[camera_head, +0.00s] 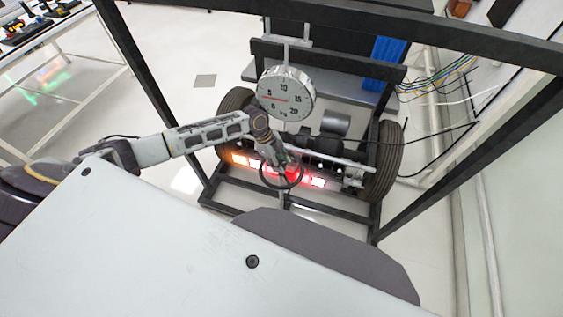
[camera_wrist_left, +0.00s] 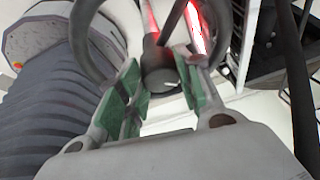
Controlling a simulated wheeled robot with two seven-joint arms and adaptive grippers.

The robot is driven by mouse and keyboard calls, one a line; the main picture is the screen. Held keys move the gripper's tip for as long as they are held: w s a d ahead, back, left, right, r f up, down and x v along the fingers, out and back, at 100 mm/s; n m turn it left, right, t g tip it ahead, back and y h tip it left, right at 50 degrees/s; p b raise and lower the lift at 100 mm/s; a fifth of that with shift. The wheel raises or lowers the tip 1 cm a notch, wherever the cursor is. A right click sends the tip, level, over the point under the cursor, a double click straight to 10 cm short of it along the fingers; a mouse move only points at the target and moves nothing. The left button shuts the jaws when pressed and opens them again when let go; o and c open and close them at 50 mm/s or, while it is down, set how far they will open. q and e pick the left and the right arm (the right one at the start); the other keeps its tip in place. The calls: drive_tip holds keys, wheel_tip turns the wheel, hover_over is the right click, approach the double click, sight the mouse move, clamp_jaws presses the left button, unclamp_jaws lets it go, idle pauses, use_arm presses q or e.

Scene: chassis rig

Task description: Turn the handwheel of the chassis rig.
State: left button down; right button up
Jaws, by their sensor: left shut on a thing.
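The handwheel (camera_head: 281,188) is a thin dark ring at the front of the chassis rig, in the middle of the head view. In the left wrist view its rim (camera_wrist_left: 78,42) curves across the top, with a dark spoke and a round hub between my fingers. My left gripper (camera_head: 280,161) reaches down to the wheel from the left. Its green-padded fingers (camera_wrist_left: 160,78) are shut on the handwheel at the hub. The fingertips are small and partly hidden in the head view. My right gripper is not in view.
The rig's black frame (camera_head: 150,85) surrounds the work area, with posts on both sides. A round dial gauge (camera_head: 286,93) hangs above the handwheel. Tyres (camera_head: 384,160) flank the axle, and lit red and white lamps (camera_head: 318,182) sit behind the wheel. Cables run at right.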

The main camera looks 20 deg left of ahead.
use_arm(q)
drive_tip(key=c, duration=1)
unclamp_jaws()
drive_tip(key=shift+o, duration=0.2)
drive_tip(key=shift+a+r, duration=0.25)
drive_tip(key=shift+r, duration=0.35)
drive_tip(key=a, duration=1.2)
drive_tip(key=shift+s, duration=0.3)
